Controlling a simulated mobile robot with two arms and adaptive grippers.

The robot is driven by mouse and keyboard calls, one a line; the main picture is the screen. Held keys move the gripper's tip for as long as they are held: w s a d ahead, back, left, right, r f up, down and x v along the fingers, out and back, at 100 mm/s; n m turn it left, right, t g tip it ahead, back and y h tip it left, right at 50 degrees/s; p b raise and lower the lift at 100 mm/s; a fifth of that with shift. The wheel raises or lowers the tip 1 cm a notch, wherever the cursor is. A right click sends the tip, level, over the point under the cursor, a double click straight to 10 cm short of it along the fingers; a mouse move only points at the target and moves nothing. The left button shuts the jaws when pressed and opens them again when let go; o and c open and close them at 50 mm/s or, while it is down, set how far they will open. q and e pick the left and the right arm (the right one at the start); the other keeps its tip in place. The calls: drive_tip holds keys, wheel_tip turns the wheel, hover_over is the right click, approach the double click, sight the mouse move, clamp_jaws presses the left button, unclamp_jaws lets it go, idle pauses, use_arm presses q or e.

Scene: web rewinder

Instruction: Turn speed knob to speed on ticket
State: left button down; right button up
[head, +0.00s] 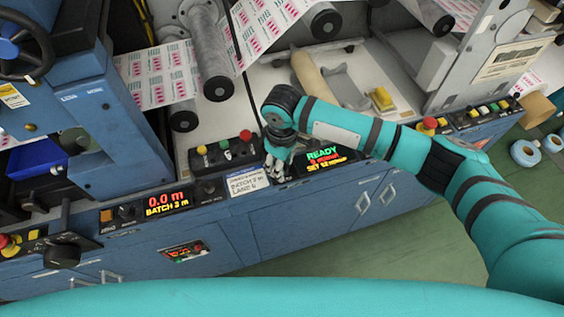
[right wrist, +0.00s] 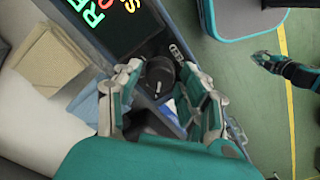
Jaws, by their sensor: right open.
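My right gripper (head: 279,165) reaches down to the console just left of the speed display (head: 325,160), which reads READY, a red line and a SET line near 12. In the right wrist view the gripper (right wrist: 163,110) is open, its fingers either side of a black round knob (right wrist: 160,75); contact cannot be told. The knob is hidden in the head view. The white ticket (head: 246,183) stands left of the gripper; it seems to show a batch line, but its speed is too small to read. My left gripper (right wrist: 275,65) appears at the right wrist view's edge, its opening unclear.
A second display (head: 167,202) reads 0.0 m and BATCH 2 m. A button box (head: 224,150) sits behind the ticket. A red stop button (head: 430,123) is further right. Printed web (head: 160,75) runs over rollers behind. The green floor (head: 350,245) in front is clear.

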clamp_jaws()
drive_tip(key=shift+r+n+p, duration=0.15)
drive_tip(key=shift+n+p, duration=0.8)
drive_tip(key=shift+n, duration=0.35)
drive_tip(key=shift+n+p, duration=0.7)
drive_tip(key=shift+n, duration=1)
